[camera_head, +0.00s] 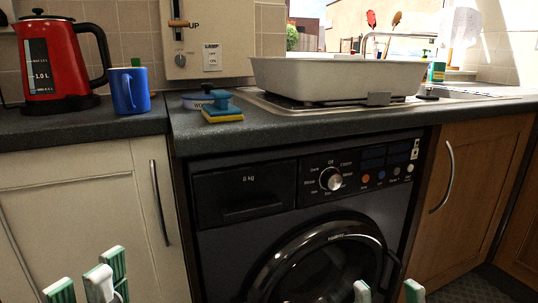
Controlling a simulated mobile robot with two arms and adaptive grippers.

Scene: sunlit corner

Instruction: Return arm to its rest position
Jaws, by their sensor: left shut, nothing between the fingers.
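My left gripper (95,278) shows at the bottom left, its white and green fingertips in front of the cream cupboard door. It is shut and holds nothing. Only its tips are in view; its arm is below the picture. My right gripper (388,292) shows at the bottom edge right of centre, in front of the washing machine (245,245). Its two tips stand apart with nothing visible between them. The rest of it is cut off.
The dark worktop (85,126) runs above both grippers. It carries a red kettle (58,60), blue mug (130,92), blue and yellow sponge item (221,108), round tin (200,99) and large white basin (340,78). A wooden cupboard (480,190) is at right.

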